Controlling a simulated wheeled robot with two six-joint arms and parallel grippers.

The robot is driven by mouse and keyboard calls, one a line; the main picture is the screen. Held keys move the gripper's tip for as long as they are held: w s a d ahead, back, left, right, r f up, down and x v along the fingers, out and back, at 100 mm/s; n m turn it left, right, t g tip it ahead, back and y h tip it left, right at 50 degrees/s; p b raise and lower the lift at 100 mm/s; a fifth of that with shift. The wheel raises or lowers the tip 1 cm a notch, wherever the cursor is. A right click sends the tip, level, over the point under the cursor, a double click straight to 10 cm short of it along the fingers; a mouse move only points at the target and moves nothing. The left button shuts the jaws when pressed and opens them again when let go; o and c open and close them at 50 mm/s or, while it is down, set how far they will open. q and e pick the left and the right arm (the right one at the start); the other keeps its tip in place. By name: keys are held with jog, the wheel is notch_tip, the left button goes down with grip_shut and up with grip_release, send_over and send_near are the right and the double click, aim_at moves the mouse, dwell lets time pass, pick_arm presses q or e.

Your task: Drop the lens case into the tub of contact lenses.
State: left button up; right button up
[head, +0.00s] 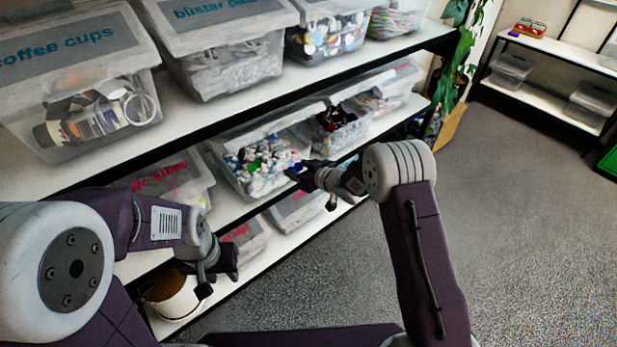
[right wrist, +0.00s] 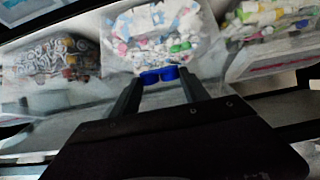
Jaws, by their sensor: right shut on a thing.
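My right gripper (right wrist: 160,85) is shut on a small blue lens case (right wrist: 160,74), held between its fingertips. In the head view, this gripper (head: 300,174) is at the front right of a clear open tub (head: 243,190) of white, blue and green pieces on the middle shelf. I take this tub for the contact lens tub; I cannot read a label on it. In the right wrist view the tub (right wrist: 203,58) is straight ahead of the fingertips, and the case overlaps its near edge. My left gripper (head: 214,274) hangs lower, by the bottom shelf; its finger opening is unclear.
A tub of dark items (head: 343,139) and a tub with a red label (head: 165,180) stand on either side. The upper shelf (head: 265,92) with more tubs overhangs them. A white bucket (head: 178,303) is below my left gripper. The grey floor at right is clear.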

jog(key=shift+w+a+f+p, duration=0.2)
jog(key=shift+w+a+p, duration=0.35)
jog(key=shift+w+a, duration=0.9)
jog(key=shift+w+a+f+p, duration=0.2)
jog(key=shift+w+a+p, duration=0.55)
jog(key=shift+w, duration=1.05)
jog(key=shift+w+a+f+p, duration=0.2)
jog(key=shift+w+a+p, duration=0.15)
jog(key=shift+w+a, duration=1.15)
jog(key=shift+w+d, duration=0.15)
jog(key=o, duration=1.4)
jog(key=shift+c, duration=0.2)
jog(key=shift+d, duration=0.1)
jog(key=b+v, duration=0.2)
jog(key=v, duration=0.7)
